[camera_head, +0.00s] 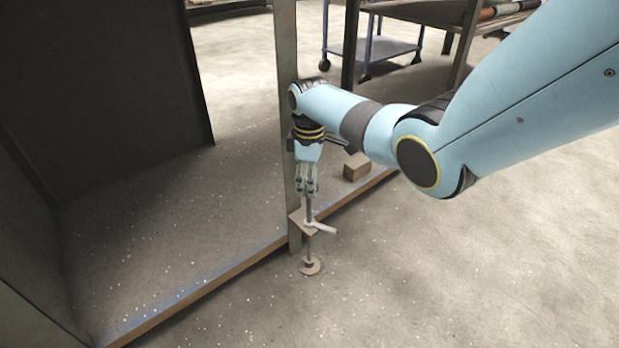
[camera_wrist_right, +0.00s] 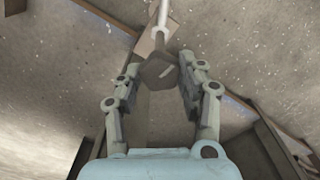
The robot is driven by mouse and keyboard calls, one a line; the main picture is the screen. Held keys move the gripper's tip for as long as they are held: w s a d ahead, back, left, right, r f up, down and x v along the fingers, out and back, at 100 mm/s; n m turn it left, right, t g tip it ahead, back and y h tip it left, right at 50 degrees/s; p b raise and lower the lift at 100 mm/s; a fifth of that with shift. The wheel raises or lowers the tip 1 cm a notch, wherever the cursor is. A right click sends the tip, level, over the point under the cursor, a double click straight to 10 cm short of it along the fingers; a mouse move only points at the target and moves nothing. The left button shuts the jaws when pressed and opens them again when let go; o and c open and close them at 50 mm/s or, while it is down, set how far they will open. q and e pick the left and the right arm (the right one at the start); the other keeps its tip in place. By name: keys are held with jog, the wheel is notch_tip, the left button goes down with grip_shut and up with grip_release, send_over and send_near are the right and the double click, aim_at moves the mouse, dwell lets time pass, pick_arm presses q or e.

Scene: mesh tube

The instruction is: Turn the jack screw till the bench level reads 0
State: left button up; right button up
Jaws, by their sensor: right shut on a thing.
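The jack screw (camera_head: 308,243) stands upright through a small bracket plate (camera_head: 297,219) at the foot of a metal post. A round foot plate (camera_head: 310,268) is at its lower end, on the floor. My right gripper (camera_head: 307,193) points down over the top of the screw. In the right wrist view, my right gripper (camera_wrist_right: 159,68) has its fingers on either side of the dark hexagonal screw head (camera_wrist_right: 157,72) and is shut on it. I cannot make out a bench level. My left gripper is not in view.
The metal post (camera_head: 288,110) rises right behind my right gripper. A small brown block (camera_head: 356,166) sits on the platform edge to the right. A large dark panel (camera_head: 105,80) stands at the left. A wheeled cart (camera_head: 375,48) stands behind. The floor at front right is clear.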

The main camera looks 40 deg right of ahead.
jog(key=shift+r+m, duration=0.2)
jog(key=shift+m, duration=0.3)
jog(key=shift+m+p, duration=0.4)
jog(key=shift+p, duration=0.1)
jog(key=m+p, duration=0.1)
jog(key=m, duration=0.2)
jog(key=shift+m, duration=0.4)
jog(key=m+p, duration=0.1)
jog(key=m, duration=0.3)
jog(key=shift+f, duration=0.15)
jog(key=m+p, duration=0.1)
jog(key=m, duration=0.5)
jog(key=shift+m, duration=0.4)
jog(key=m, duration=0.3)
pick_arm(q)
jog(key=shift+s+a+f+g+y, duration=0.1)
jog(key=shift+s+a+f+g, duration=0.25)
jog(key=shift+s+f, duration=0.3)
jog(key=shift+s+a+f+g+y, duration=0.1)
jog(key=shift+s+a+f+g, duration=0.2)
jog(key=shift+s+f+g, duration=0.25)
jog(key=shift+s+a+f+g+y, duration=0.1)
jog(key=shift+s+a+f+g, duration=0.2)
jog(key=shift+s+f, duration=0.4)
pick_arm(e)
jog(key=shift+m, duration=1.3)
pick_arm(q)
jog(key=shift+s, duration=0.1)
pick_arm(e)
jog(key=shift+f, duration=0.1)
